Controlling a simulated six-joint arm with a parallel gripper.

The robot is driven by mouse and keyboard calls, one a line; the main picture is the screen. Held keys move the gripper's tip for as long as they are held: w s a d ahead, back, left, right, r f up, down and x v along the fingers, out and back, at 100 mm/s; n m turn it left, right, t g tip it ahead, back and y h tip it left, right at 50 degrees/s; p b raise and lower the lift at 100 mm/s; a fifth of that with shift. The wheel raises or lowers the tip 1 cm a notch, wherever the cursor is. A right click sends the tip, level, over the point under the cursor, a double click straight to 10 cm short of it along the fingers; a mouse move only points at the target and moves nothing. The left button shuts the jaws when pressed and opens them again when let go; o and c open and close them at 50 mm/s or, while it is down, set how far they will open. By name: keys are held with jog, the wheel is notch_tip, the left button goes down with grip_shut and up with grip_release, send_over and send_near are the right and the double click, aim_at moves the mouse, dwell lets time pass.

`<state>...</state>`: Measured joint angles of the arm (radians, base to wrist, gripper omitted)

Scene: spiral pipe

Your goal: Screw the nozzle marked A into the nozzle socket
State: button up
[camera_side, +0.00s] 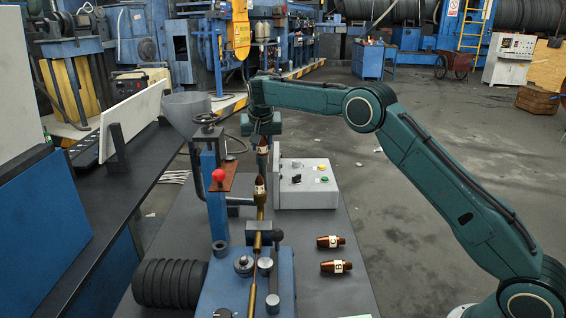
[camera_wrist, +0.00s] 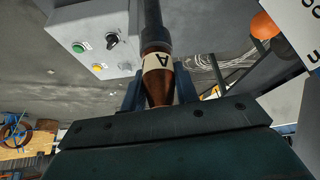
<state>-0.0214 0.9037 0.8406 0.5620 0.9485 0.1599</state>
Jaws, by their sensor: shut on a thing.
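The copper nozzle marked A (camera_wrist: 158,75) stands between the two blue fingers of my gripper (camera_wrist: 158,92) in the wrist view, its tapered end toward the gripper. My gripper (camera_side: 262,143) is shut on it and points straight down in the side view. A dark cylinder (camera_wrist: 155,30) continues in line from the nozzle's far end. The nozzle is small there, and I cannot tell how far any threads engage.
Nozzles C (camera_side: 331,241) and B (camera_side: 336,267) lie on the dark table at right. A grey control box (camera_side: 305,183) stands behind them. A blue stand with a red knob (camera_side: 218,175) and a funnel (camera_side: 187,110) rises close on the left. Black rings (camera_side: 170,284) sit at front left.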

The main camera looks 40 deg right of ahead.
jog(key=shift+m, duration=0.6)
jog(key=o, duration=0.8)
jog(key=shift+o, duration=0.2)
jog(key=shift+d+n, duration=0.1)
jog(key=shift+n, duration=0.2)
jog(key=n+y, duration=0.1)
jog(key=n, duration=0.2)
jog(key=shift+n+t, duration=0.3)
jog(key=shift+t, duration=0.1)
jog(key=n+y, duration=0.1)
jog(key=n, duration=0.1)
jog(key=n+y, duration=0.1)
jog(key=n, duration=0.1)
jog(key=shift+a+n+t, duration=0.2)
jog(key=shift+n+t, duration=0.1)
jog(key=shift+n, duration=0.1)
jog(key=shift+c, duration=0.4)
